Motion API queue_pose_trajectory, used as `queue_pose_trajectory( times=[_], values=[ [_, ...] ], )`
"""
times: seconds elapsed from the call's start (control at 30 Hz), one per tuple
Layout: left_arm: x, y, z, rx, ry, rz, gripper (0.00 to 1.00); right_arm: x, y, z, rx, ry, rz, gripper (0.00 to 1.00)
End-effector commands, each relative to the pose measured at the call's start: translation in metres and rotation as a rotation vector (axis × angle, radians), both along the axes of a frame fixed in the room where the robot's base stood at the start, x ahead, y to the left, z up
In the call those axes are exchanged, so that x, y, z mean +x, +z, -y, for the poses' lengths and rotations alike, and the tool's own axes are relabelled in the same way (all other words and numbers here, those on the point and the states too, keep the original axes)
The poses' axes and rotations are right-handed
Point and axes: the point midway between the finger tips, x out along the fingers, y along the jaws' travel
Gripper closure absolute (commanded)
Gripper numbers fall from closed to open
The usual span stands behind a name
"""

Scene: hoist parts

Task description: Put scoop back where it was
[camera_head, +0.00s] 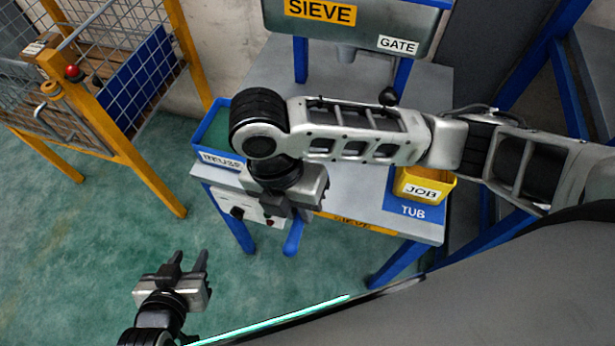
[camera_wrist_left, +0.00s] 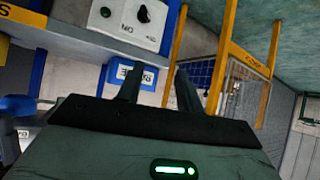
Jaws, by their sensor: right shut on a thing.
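My right gripper (camera_head: 291,203) hangs over the front edge of the grey bench, below the wrist of my right arm. It is shut on a blue rounded piece (camera_head: 293,237), which sticks out below the jaws and looks like the scoop's handle. The rest of the scoop is hidden by the gripper and arm. My left gripper (camera_head: 186,262) is low over the green floor, in front of the bench and well apart from it. Its two fingers are spread with nothing between them. They also show apart and empty in the left wrist view (camera_wrist_left: 158,88).
The bench (camera_head: 270,85) carries a blue bin (camera_head: 208,160), a yellow JOB tub (camera_head: 425,187) on a blue TUB mat (camera_head: 400,207), and the SIEVE machine (camera_head: 350,30) behind. A control box (camera_head: 250,210) hangs at the front. A yellow-framed cage (camera_head: 165,180) stands left.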

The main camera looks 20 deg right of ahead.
Motion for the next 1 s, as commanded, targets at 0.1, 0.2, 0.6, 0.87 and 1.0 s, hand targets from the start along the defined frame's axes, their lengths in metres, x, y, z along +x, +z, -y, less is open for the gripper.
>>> queue_pose_trajectory(
  times=[0.1, 0.2, 0.6, 0.87, 1.0],
  values=[
    [0.001, -0.006, 0.000, 0.000, 0.001, 0.002, 0.64, 0.015, -0.011, 0.006, -0.004, 0.017, 0.000, 1.00],
    [0.001, -0.013, 0.000, -0.001, 0.001, -0.001, 0.64, 0.037, -0.023, 0.015, -0.003, 0.012, -0.002, 1.00],
    [0.001, -0.008, 0.003, -0.011, -0.004, 0.010, 0.64, 0.111, -0.079, 0.043, -0.003, 0.016, -0.001, 1.00],
    [-0.002, -0.011, 0.003, -0.010, -0.008, 0.002, 0.64, 0.126, -0.099, 0.049, -0.001, 0.017, 0.001, 1.00],
    [-0.002, -0.014, 0.004, -0.010, -0.009, 0.001, 0.64, 0.127, -0.119, 0.050, -0.002, 0.018, -0.001, 1.00]
  ],
)
